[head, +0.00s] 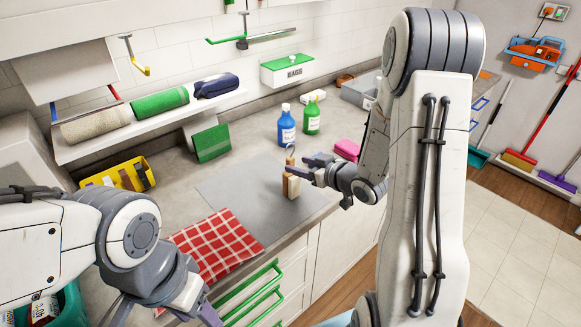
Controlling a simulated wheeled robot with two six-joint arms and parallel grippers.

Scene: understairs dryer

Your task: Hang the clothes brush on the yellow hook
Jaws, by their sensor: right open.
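My left gripper (165,308) is low at the bottom left, over the counter's front edge, partly cut off and far from the brush. Its opening is unclear.
A shelf with rolled towels (160,102) sits below the hook. A green rail (250,40) is right of the hook. Blue (286,128) and green (312,118) bottles stand behind the brush. A checked cloth (215,245) lies at the front. The grey mat (235,195) is mostly clear.

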